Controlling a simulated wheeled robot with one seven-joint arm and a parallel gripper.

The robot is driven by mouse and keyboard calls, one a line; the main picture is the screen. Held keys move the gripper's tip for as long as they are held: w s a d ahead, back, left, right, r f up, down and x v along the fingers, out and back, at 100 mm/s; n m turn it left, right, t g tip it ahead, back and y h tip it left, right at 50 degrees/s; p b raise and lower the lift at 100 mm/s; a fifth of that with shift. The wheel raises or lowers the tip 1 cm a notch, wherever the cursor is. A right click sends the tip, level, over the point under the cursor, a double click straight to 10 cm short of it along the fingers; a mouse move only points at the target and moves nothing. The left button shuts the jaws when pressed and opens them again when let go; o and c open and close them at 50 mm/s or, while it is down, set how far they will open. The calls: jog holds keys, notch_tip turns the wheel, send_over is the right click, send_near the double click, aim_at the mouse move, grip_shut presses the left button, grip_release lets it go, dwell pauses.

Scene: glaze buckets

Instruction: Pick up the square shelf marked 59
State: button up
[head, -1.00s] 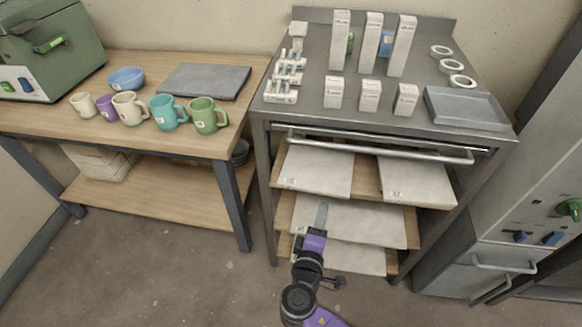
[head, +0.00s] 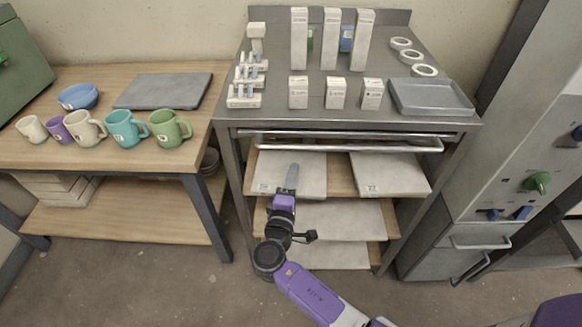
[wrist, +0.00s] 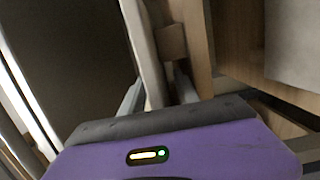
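Pale flat slabs lie on the wooden tiers under the metal cart's top. The upper tier holds a left slab (head: 310,172) and a right slab (head: 400,172), each with a small label on its front edge. Lower slabs (head: 345,220) and (head: 340,255) lie on the tiers below. The labels are too small to read, so I cannot tell which is marked 59.
The metal cart (head: 350,118) has a front rail (head: 350,147) above the upper tier. Boxes, tape rolls and a tray (head: 430,97) stand on top. A wooden table (head: 110,155) with mugs is at left, a grey cabinet (head: 500,190) at right. Floor in front is open.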

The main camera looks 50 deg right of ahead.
jog(key=shift+w+d, duration=0.15)
jog(key=shift+d, duration=0.2)
jog(key=shift+c, duration=0.3)
grip_shut()
jog(key=shift+f, duration=0.1)
dwell(0.8)
jog(key=shift+r, duration=0.2)
